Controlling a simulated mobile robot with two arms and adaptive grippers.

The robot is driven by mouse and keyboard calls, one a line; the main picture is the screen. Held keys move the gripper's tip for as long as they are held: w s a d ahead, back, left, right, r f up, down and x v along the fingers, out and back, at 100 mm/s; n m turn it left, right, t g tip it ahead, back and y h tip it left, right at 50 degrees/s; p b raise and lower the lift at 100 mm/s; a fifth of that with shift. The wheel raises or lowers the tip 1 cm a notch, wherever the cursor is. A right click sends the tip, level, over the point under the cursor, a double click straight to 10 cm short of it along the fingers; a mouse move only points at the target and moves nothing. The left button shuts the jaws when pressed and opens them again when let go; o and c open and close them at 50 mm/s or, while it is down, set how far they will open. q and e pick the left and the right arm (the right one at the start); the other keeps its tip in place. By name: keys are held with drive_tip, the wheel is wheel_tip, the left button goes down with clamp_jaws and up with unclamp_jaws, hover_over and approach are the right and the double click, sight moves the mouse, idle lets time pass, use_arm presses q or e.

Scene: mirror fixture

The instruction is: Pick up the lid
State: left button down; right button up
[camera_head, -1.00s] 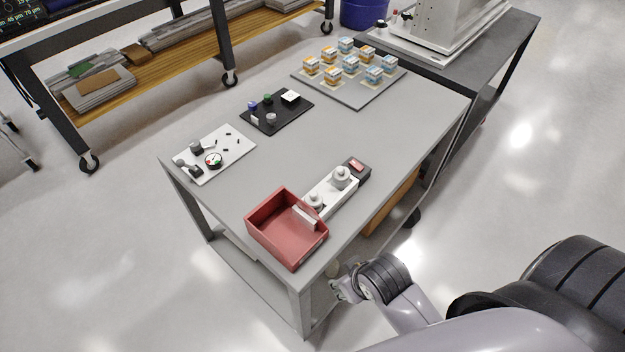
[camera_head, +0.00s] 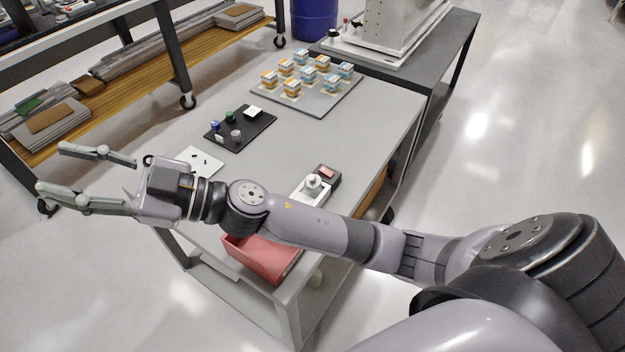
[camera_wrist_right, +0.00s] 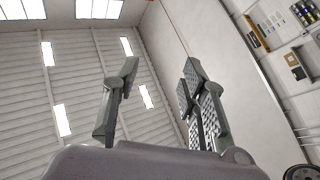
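No thing clearly identifiable as a lid shows. Round pale pieces stand on a white block fixture (camera_head: 297,198) at the table's near side; one knob-like piece (camera_head: 314,182) is visible, and my right arm hides the fixture's near end. My right gripper (camera_head: 51,169) reaches across the table to the left, with its fingers apart and empty, beyond the table's left edge. In the right wrist view the open fingers (camera_wrist_right: 158,85) have only ceiling and wall behind them. My left gripper is not in view.
A red bin (camera_head: 262,262) sits on the grey table (camera_head: 350,130) beneath my arm, partly hidden. A white plate (camera_head: 205,160) lies near the gripper. A black tray (camera_head: 240,140) and a board of several striped cubes (camera_head: 318,104) lie farther back. The right-hand tabletop is clear.

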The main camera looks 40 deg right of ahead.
drive_tip(key=s+a+f+n+g, duration=0.2)
drive_tip(key=s+a+n+g, duration=0.15)
drive_tip(key=n+g, duration=0.3)
drive_tip(key=m+g+h, duration=0.5)
drive_tip(key=m+h, duration=0.2)
drive_tip(key=h, duration=1.8)
approach(311, 176)
drive_tip(key=p+x, duration=0.4)
drive_tip(key=x, duration=0.3)
drive_tip(key=shift+s+d+f+p, duration=0.1)
drive_tip(key=shift+f+p, duration=0.2)
drive_tip(key=shift+d+f, duration=0.2)
drive_tip(key=shift+f, duration=0.4)
